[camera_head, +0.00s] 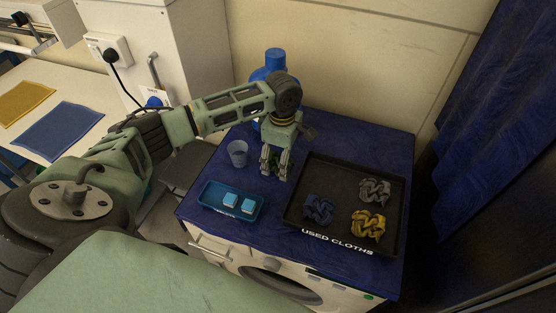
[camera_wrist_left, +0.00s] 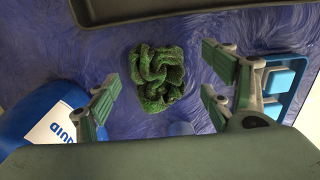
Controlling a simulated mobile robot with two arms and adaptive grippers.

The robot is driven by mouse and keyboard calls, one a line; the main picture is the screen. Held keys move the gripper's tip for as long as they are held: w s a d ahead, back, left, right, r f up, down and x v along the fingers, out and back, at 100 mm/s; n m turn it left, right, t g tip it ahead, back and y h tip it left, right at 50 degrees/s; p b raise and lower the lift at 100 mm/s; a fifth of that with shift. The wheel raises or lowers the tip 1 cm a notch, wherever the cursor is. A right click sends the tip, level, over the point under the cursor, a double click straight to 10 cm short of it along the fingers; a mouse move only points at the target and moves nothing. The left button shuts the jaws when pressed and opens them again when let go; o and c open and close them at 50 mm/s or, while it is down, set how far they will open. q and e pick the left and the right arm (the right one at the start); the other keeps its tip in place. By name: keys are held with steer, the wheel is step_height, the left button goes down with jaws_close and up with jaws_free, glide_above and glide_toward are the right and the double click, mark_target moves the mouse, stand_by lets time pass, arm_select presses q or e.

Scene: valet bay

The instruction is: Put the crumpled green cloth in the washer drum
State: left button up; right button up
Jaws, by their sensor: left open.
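The crumpled green cloth (camera_wrist_left: 158,76) lies on the dark blue top in the left wrist view, between my left gripper's spread fingers and apart from them. My left gripper (camera_head: 276,166) is open and empty, pointing down over the blue top (camera_head: 365,140). It also shows in the left wrist view (camera_wrist_left: 160,96). In the head view I cannot make out the green cloth; the gripper seems to hide it. The washer (camera_head: 230,256) stands under the blue top, with its round dark drum opening (camera_head: 283,286) partly seen from above. My right gripper is not in view.
A black tray (camera_head: 296,194) marked USED CLOTHS holds blue, grey and yellow cloths. A blue tray (camera_head: 213,207) with light blue blocks, a cup (camera_head: 238,152) and a blue bottle (camera_head: 273,62) stand around the gripper. Flat yellow (camera_head: 24,102) and blue (camera_head: 60,131) cloths lie at left.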

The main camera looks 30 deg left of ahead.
arm_select(q)
step_height(320, 180, down, 2)
steer(key=shift+w+f, duration=0.1)
steer(key=shift+f, duration=0.05)
steer(key=c, duration=1.1)
